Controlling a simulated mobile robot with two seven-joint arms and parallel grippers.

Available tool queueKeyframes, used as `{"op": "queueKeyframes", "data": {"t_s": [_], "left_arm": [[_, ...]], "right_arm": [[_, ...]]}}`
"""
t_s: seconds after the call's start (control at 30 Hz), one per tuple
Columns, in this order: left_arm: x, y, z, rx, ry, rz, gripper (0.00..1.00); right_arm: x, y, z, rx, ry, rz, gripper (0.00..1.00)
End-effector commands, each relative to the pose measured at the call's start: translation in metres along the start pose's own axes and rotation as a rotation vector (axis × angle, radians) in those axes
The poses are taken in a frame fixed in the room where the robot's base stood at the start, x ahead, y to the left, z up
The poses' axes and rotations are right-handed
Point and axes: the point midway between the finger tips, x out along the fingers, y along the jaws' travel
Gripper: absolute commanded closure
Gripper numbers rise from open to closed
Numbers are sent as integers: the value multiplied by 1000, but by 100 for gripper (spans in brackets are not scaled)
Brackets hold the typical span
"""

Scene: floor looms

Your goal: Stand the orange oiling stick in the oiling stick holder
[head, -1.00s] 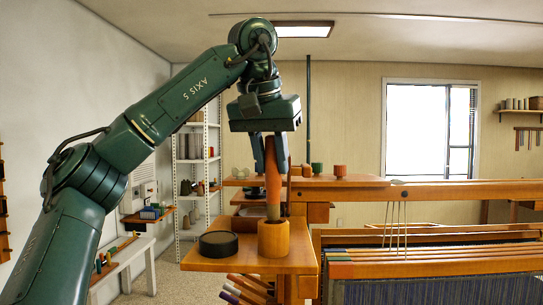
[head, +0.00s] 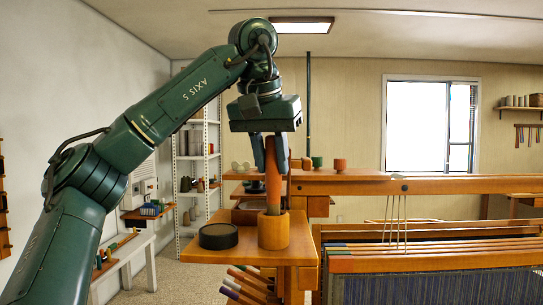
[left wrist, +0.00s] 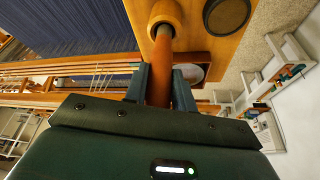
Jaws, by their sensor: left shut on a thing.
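The orange oiling stick (head: 273,180) is upright in my left gripper (head: 270,152), which is shut on its upper part. The stick's grey lower end is at the mouth of the wooden holder (head: 273,232), and its tip is hidden inside the rim. The holder is a round cup on a small wooden shelf (head: 210,257). In the left wrist view, the stick (left wrist: 159,88) runs between the fingers toward the opening of the holder (left wrist: 165,12). My right gripper is not in view.
A dark round dish (head: 218,236) sits left of the holder on the shelf. The loom beam (head: 430,186) and striped bars (head: 430,253) lie to the right. Green and orange cups (head: 340,165) stand behind. Coloured sticks hang below the shelf.

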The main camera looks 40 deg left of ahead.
Motion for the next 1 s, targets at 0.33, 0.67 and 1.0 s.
{"op": "queueKeyframes", "data": {"t_s": [0.33, 0.67, 1.0], "left_arm": [[11, 0, 4, -1, 0, 0, 97], [20, 0, 8, -2, 0, 0, 97], [29, 0, 12, -1, 1, 0, 97]], "right_arm": [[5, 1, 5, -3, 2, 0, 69], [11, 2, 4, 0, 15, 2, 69], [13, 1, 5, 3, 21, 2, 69]]}}
